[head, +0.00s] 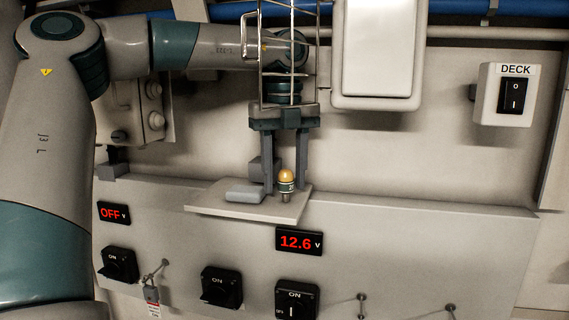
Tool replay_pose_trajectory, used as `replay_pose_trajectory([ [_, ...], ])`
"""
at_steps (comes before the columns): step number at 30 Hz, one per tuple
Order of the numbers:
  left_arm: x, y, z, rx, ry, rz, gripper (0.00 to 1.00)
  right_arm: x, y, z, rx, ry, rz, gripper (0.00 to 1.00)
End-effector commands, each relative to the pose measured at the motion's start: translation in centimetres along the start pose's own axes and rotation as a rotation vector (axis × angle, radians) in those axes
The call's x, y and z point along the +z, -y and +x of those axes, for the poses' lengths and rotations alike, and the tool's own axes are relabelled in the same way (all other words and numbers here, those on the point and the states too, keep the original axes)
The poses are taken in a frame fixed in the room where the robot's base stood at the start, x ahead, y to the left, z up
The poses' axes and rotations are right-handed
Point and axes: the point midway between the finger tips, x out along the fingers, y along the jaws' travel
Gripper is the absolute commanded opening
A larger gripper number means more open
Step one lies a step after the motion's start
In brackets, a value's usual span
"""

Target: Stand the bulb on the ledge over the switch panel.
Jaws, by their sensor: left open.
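The ledge juts out over the switch panel (400,235). The bulb's base appears to meet the ledge surface near its front right edge. My left gripper (285,178) points down with its two fingers apart, one on each side of the bulb. Any small gap between fingers and bulb is hard to judge. My right gripper is not in view.
A grey block (245,191) lies on the ledge left of the bulb. A wire cage (261,60) hangs in front of my left wrist. A white box (376,50) and a DECK switch (514,95) are on the wall to the right. The panel carries several rotary switches.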

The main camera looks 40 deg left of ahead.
Motion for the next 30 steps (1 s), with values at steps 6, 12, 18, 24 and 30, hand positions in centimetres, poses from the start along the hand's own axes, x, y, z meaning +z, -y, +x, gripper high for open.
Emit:
replay_pose_trajectory([
  [6, 0.1, 0.1, -0.9, -0.002, 0.003, -0.001, 0.43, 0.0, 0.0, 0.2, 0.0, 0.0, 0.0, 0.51],
  [12, 0.0, 0.1, -3.6, -0.002, 0.003, -0.002, 0.43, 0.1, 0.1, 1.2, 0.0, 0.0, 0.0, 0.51],
  [18, 0.1, 0.1, -7.1, -0.001, 0.004, -0.003, 0.43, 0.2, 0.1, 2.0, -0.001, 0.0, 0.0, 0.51],
  [24, 0.0, 0.1, -10.1, -0.001, 0.002, -0.001, 0.43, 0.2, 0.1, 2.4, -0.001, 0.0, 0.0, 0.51],
  [30, 0.0, 0.1, -11.8, 0.0, 0.0, 0.0, 0.43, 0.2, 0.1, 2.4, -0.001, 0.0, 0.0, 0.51],
])
